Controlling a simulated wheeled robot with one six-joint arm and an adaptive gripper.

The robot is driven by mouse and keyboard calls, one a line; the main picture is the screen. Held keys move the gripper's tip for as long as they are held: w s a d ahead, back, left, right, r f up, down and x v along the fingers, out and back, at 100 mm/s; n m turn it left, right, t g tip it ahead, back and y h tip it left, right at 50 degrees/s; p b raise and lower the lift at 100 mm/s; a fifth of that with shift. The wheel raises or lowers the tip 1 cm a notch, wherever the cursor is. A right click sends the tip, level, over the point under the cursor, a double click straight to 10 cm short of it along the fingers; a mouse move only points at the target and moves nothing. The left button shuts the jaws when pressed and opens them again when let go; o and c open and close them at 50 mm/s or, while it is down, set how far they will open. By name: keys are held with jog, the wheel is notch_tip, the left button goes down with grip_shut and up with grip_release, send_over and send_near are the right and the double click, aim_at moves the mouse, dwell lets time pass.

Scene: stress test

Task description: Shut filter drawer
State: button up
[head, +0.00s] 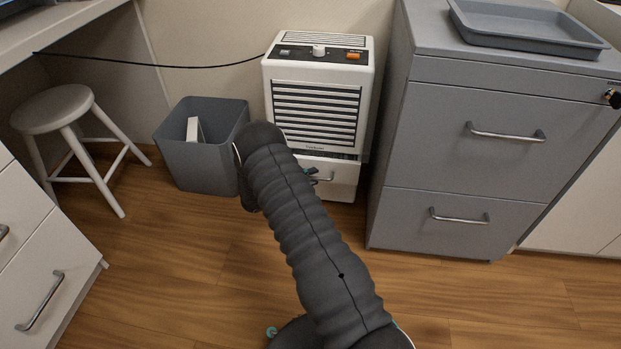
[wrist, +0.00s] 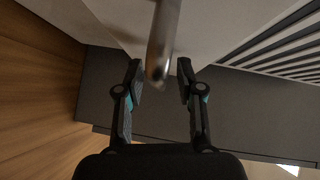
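The filter drawer (head: 343,173) is at the bottom of a white appliance (head: 318,95) with a louvred front, in the middle of the head view. A dark gap shows above the drawer front, so it stands somewhat out. My gripper is mostly hidden behind my dark arm in the head view; a small part shows at the drawer's left side. In the wrist view my gripper (wrist: 160,73) is open, its fingers on either side of a metal handle bar (wrist: 164,35). Small gaps show between fingers and bar. The white drawer front lies behind the bar.
A grey bin (head: 190,160) stands left of the appliance, close to my gripper. A grey cabinet (head: 455,150) with a tray (head: 530,30) on top stands close on the right. A stool (head: 55,108) is at far left. Wooden floor in front is free.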

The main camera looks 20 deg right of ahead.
grip_shut()
jog(key=w+d+b, duration=0.1)
jog(key=w+d, duration=0.1)
jog(key=w, duration=0.1)
jog(key=shift+f+b, duration=0.2)
jog(key=shift+b, duration=0.2)
jog(key=shift+w+d+r, duration=0.1)
jog(key=shift+w+r, duration=0.15)
grip_release()
jog(key=shift+d, duration=0.1)
jog(key=v, duration=1.2)
jog(key=shift+s, duration=0.1)
